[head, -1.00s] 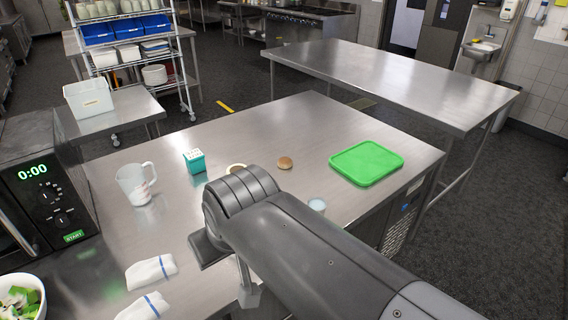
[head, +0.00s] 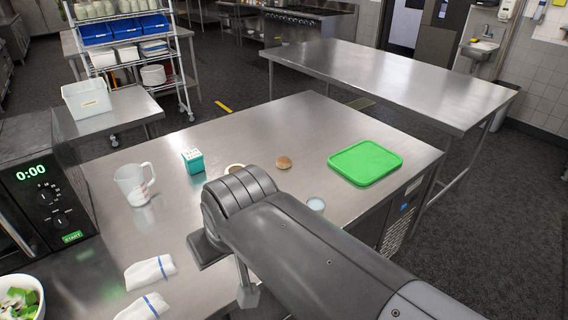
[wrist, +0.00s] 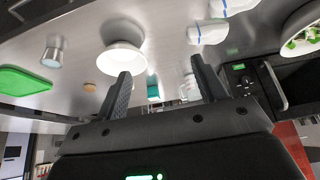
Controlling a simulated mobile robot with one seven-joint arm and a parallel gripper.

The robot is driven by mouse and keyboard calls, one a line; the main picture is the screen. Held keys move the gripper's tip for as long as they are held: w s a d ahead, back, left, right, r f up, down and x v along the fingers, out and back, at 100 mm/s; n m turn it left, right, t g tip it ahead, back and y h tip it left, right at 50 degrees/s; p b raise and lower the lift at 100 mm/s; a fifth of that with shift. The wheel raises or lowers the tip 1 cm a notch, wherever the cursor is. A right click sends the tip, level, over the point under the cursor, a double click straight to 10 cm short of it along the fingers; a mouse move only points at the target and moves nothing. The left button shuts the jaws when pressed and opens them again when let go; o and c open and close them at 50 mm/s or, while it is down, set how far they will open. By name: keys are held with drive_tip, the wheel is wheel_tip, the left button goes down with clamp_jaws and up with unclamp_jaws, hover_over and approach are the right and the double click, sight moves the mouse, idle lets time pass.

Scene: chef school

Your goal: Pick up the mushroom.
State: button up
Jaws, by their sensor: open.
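I cannot pick out a clear mushroom. A small round tan-brown thing (head: 284,162) lies on the steel table left of the green board; it may be a bun or a mushroom cap. It also shows in the wrist view (wrist: 88,87), left of the fingers. My gripper (wrist: 160,66) is open, with nothing between its fingers, and apart from the brown thing. In the head view my arm hides part of the table and most of the gripper.
On the table are a green board (head: 366,163), a teal box (head: 193,160), a clear jug (head: 133,184), a small cup (head: 316,204), folded cloths (head: 150,272), a microwave (head: 45,190) and a bowl of greens (head: 37,282). A white bowl (wrist: 122,57) shows in the wrist view.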

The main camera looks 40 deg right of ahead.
drive_tip(key=shift+o, duration=1.3)
drive_tip(key=shift+w, duration=0.1)
drive_tip(key=w+d+r+m, duration=0.2)
drive_tip(key=w+d+m, duration=0.1)
drive_tip(key=w+m, duration=0.25)
drive_tip(key=w+d+r+m, duration=0.2)
drive_tip(key=w+d+m, duration=0.1)
drive_tip(key=w+m, duration=0.3)
drive_tip(key=m+g, duration=0.1)
drive_tip(key=m, duration=2.4)
hover_over(285, 159)
drive_tip(key=s, duration=0.4)
wheel_tip(285, 159, down, 15)
drive_tip(key=x, duration=1)
drive_tip(key=shift+s+f, duration=0.2)
drive_tip(key=shift+f, duration=0.1)
